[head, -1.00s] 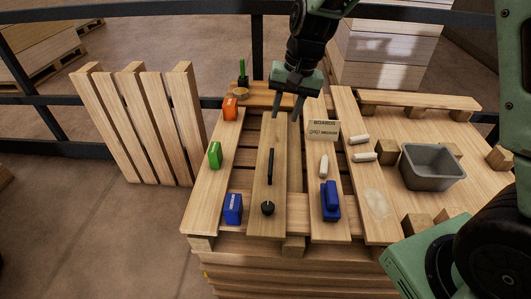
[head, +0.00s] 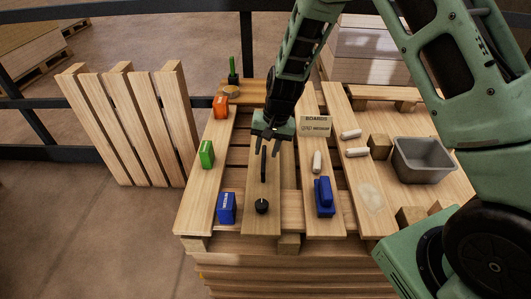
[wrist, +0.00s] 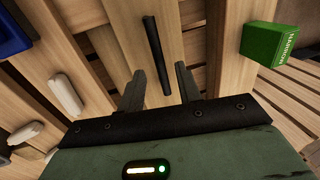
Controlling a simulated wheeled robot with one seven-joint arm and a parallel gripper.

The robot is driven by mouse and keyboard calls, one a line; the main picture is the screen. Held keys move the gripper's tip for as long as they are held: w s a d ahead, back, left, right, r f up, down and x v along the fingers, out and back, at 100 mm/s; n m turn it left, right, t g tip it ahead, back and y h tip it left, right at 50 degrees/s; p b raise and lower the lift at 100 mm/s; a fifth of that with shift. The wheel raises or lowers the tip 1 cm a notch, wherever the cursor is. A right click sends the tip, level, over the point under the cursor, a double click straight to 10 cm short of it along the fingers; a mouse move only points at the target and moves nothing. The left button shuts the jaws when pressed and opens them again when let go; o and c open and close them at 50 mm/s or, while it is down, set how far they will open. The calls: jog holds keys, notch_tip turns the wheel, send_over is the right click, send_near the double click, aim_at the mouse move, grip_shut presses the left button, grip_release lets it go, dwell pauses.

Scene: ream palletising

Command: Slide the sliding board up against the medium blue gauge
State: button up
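The sliding board (head: 264,190) is a long pale plank in the middle of the pallet top, with a black bar handle (head: 263,166) and a black knob (head: 262,207). The blue gauge (head: 226,208) is a block with white lettering on the plank to its left, with a gap between it and the sliding board. My gripper (head: 265,141) is open above the far end of the handle. In the wrist view the handle (wrist: 155,50) runs between the two open fingers (wrist: 160,70), with clearance on both sides.
A green block (head: 207,154) and an orange block (head: 221,106) stand on the left plank. Right of the sliding board are a blue block with a grip (head: 324,198), several white cylinders (head: 317,162), a "BOARDS" sign (head: 314,125) and a grey bin (head: 425,160).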

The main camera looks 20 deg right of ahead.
aim_at(253, 168)
jog(key=shift+w+a+f, duration=0.1)
jog(key=shift+a+f, duration=0.1)
jog(key=shift+f, duration=0.85)
grip_shut()
jog(key=shift+w+a+r+p, duration=0.1)
jog(key=shift+w+a+p, duration=0.25)
jog(key=shift+a, duration=0.55)
jog(key=shift+w+a+p, duration=0.2)
jog(key=shift+w+a, duration=0.2)
jog(key=shift+a, duration=0.5)
grip_release()
